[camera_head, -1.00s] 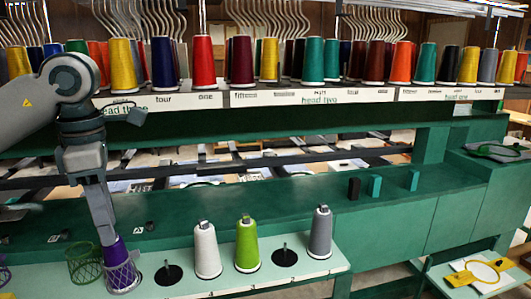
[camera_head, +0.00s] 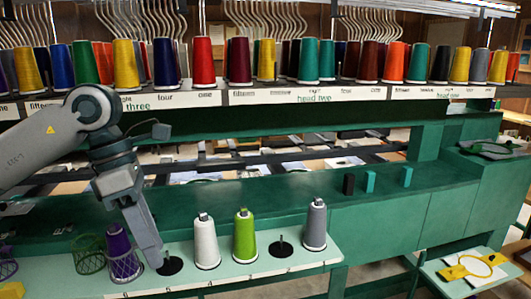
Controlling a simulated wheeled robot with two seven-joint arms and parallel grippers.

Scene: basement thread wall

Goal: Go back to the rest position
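A purple thread cone (camera_head: 118,242) stands upright at the left of the pale green shelf, with a pale mesh net around its lower part. My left gripper (camera_head: 155,264) points down just right of the purple cone, over or in front of an empty black peg base (camera_head: 172,266). A gap shows between the gripper and the cone, and I see nothing held. Its fingers overlap from this angle, so their opening is hidden. My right gripper is not in view.
White (camera_head: 206,244), lime green (camera_head: 245,240) and grey (camera_head: 315,226) cones stand right of the gripper, with an empty peg (camera_head: 281,247) between the last two. A green mesh net (camera_head: 89,256) stands at left. Several cones line the rack (camera_head: 310,95) above.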

